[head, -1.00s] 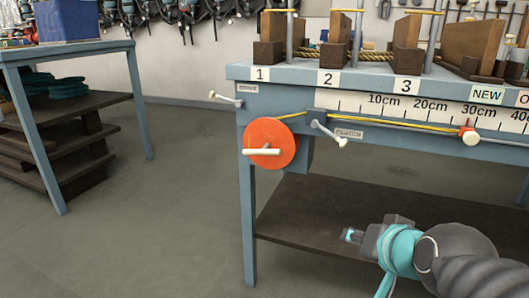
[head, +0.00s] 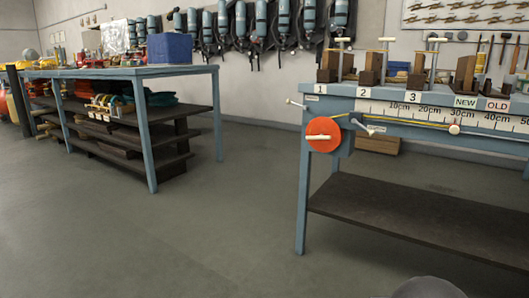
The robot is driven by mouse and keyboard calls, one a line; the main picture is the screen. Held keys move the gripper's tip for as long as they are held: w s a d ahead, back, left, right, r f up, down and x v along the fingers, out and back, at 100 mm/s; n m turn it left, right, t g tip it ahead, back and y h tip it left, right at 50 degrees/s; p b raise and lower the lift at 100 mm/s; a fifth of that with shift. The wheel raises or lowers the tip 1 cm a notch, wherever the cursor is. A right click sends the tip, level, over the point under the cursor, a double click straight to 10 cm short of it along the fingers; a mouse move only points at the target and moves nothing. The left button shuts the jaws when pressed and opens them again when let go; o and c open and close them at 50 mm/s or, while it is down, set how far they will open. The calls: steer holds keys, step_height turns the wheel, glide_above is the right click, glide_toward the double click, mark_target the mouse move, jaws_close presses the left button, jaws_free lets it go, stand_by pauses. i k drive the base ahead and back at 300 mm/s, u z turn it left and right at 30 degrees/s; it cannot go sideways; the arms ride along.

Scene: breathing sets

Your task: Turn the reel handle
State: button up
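The reel (head: 324,134) is an orange-red disc on the left end of the blue workbench (head: 302,195). Its pale handle (head: 318,137) lies roughly level across the disc's face. A second lever with a pale knob (head: 370,131) sits just right of the reel. My gripper is out of view; only a grey rounded part of my arm shows at the bottom edge, apart from the reel.
Another blue table (head: 150,120) with loaded shelves stands at the left. The grey floor (head: 200,240) before the reel and between the tables is clear. The workbench has a dark lower shelf (head: 420,220). Breathing sets (head: 258,30) hang on the back wall.

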mark_target(322, 137)
steer(key=z, duration=0.95)
steer(key=i, duration=0.7)
